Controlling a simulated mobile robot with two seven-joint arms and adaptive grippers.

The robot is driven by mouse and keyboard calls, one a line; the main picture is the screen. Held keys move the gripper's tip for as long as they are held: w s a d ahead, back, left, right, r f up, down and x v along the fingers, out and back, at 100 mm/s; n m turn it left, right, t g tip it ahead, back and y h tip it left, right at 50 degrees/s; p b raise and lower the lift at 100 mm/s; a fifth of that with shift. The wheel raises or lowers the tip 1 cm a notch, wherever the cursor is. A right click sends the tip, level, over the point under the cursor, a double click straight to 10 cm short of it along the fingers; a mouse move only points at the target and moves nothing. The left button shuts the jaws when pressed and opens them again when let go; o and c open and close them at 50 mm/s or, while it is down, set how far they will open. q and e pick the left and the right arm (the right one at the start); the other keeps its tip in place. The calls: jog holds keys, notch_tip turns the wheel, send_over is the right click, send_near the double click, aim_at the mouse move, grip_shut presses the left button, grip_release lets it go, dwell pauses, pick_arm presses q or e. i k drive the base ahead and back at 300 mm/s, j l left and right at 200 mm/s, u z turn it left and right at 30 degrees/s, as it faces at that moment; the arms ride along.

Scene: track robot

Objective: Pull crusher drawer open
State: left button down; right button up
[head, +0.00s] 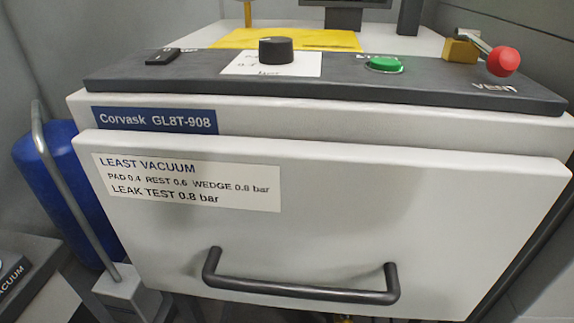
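The drawer has a wide white front panel (330,215) that fills the middle of the head view. Its top edge stands forward of the machine body above it, and no inside of a drawer shows. A dark grey bar handle (300,289) runs across the lower part of the panel, with nothing on it. A white label (185,182) with vacuum values is on the panel's upper left. The machine body carries a blue plate (155,121) reading Corvask GL8T-908. Neither of my grippers is in view.
Above is a dark control ledge (200,72) with a black knob (276,50), a green button (384,64) and a red-balled vent lever (503,61). A blue tank (62,180) and a grey bent bar (75,195) stand close at the left.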

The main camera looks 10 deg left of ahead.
aim_at(389, 231)
jog(key=k+z, duration=0.5)
jog(key=k+l+z, duration=0.3)
jog(key=k+z, duration=0.2)
jog(key=k, duration=0.2)
jog(key=i, duration=0.3)
